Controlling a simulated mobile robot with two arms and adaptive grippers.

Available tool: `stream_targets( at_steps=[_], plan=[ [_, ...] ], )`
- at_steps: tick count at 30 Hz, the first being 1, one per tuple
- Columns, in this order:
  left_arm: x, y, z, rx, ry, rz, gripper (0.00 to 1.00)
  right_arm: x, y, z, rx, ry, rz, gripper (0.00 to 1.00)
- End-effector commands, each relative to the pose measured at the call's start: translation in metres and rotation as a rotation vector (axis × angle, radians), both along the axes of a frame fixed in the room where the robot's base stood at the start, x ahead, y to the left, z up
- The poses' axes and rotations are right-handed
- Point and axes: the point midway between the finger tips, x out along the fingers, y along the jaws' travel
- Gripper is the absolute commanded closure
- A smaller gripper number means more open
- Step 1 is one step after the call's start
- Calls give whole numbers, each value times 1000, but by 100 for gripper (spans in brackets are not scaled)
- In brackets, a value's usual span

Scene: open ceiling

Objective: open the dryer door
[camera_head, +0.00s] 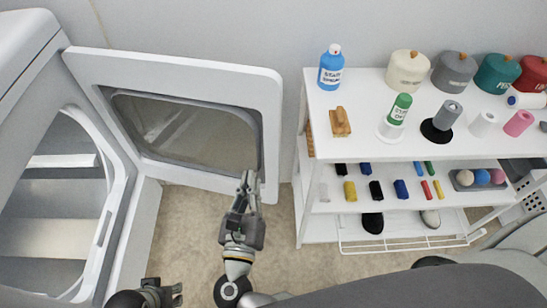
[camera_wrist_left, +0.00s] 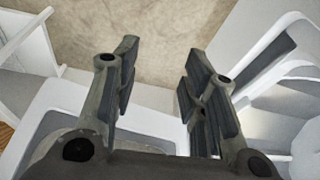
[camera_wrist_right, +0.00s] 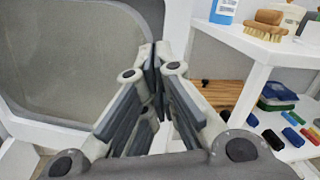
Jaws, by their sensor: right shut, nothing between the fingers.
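The white dryer (camera_head: 30,70) stands at the left in the head view, its opening facing me. Its door (camera_head: 180,62) is swung wide open to the right, with a grey window (camera_head: 190,130) in a white frame; it also shows at the left in the right wrist view (camera_wrist_right: 75,60). My right gripper (camera_head: 249,180) is shut and empty, in front of the door's lower right part; whether it touches the door cannot be told. My left gripper (camera_head: 177,293) is low, near the bottom edge; its fingers are spread with nothing between them in the left wrist view (camera_wrist_left: 158,80).
A white shelf rack (camera_head: 350,150) stands right of the door, with a blue bottle (camera_head: 330,68), a brush (camera_head: 340,122), lidded pots and small coloured blocks. Bare floor (camera_head: 190,235) lies between the dryer and the rack.

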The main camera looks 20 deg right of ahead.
Motion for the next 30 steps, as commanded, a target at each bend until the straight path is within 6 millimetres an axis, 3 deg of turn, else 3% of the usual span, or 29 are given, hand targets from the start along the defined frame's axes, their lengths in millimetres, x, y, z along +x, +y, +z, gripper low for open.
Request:
stream_targets(
  at_steps=[1,4,11,30],
  plan=[
    [-1,0,-3,-1,-9,1,60,-4,-4,-9,96,-23,-32,100],
    [-3,1,7,0,-15,2,60,-10,-11,-8,229,-51,-79,100],
    [-5,1,16,0,-18,2,60,-7,-20,-5,320,-71,-111,100],
    [-3,1,7,0,-13,2,60,95,-80,-5,312,-69,-107,100]
  ],
)
